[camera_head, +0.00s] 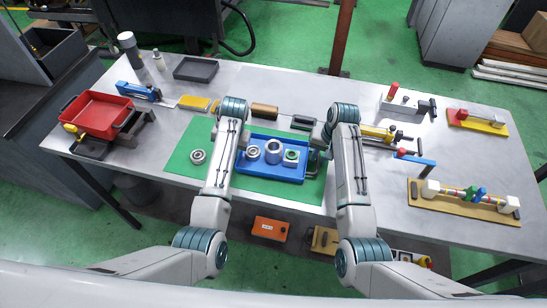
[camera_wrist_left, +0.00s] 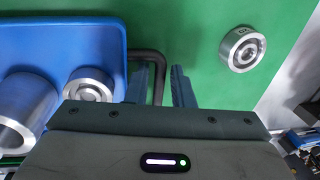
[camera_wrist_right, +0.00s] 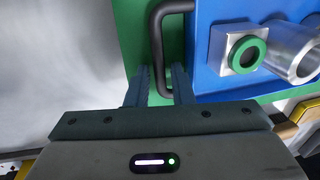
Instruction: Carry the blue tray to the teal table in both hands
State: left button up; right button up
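The blue tray (camera_head: 272,173) lies on a green mat on the grey workbench, with metal ring and cylinder parts and a green-ringed block in it. It has a black handle at each end. My left gripper (camera_wrist_left: 162,85) is open, its fingers on either side of the tray's left handle (camera_wrist_left: 159,62). My right gripper (camera_wrist_right: 161,85) is open, its fingers on either side of the right handle (camera_wrist_right: 157,40). Whether the fingers touch the handles I cannot tell. In the head view my arms hide the left handle and part of the tray. No teal table is in view.
A loose metal ring (camera_head: 198,156) lies on the mat left of the tray. A red bin (camera_head: 97,112) stands at the bench's left. Yellow and brown blocks (camera_head: 264,110) lie behind the tray. Fixtures, including a wooden board (camera_head: 465,207), occupy the right side.

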pick_arm(q)
jog(key=shift+c, duration=0.2)
pick_arm(e)
jog(key=shift+c, duration=0.2)
pick_arm(q)
grip_shut()
pick_arm(e)
grip_shut()
pick_arm(q)
jog(key=shift+r, duration=0.15)
pick_arm(e)
jog(key=shift+r, duration=0.1)
